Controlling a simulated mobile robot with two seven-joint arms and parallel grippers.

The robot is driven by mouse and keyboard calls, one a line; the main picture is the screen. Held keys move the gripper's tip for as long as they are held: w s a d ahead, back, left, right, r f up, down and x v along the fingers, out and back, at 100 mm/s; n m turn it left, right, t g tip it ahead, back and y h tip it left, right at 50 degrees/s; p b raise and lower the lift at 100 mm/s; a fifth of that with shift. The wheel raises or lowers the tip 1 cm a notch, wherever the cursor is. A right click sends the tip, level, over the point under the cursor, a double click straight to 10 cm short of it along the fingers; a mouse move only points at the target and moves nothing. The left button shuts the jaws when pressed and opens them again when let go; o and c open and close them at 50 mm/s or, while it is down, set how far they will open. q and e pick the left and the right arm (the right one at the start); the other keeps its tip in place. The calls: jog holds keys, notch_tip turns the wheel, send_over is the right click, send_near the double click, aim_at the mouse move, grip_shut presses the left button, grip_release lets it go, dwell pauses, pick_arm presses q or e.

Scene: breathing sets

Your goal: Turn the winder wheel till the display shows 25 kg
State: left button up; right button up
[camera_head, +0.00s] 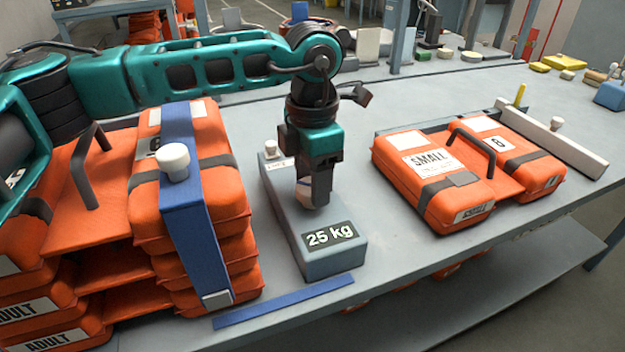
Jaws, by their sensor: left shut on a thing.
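A grey box-shaped unit (325,262) stands on the table with a dark display (331,236) on its front that reads 25 kg. My left gripper (312,205) points straight down onto the top of this unit. It is shut on the winder wheel, which is mostly hidden by the fingers; only a small pale part (303,194) shows between them. My right gripper is not in view.
Stacked orange ADULT packs (235,240) stand at left, with a blue strap (193,225) and white knob (173,160). Orange SMALL packs (432,185) lie at right. A blue strip (285,301) lies along the table's front edge. Some bare table (365,240) shows right of the unit.

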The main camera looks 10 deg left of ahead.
pick_arm(q)
jog(key=shift+m, duration=0.3)
jog(key=o, duration=1)
jog(key=shift+o, duration=0.2)
notch_tip(320, 180, up, 13)
jog(key=shift+p, duration=0.35)
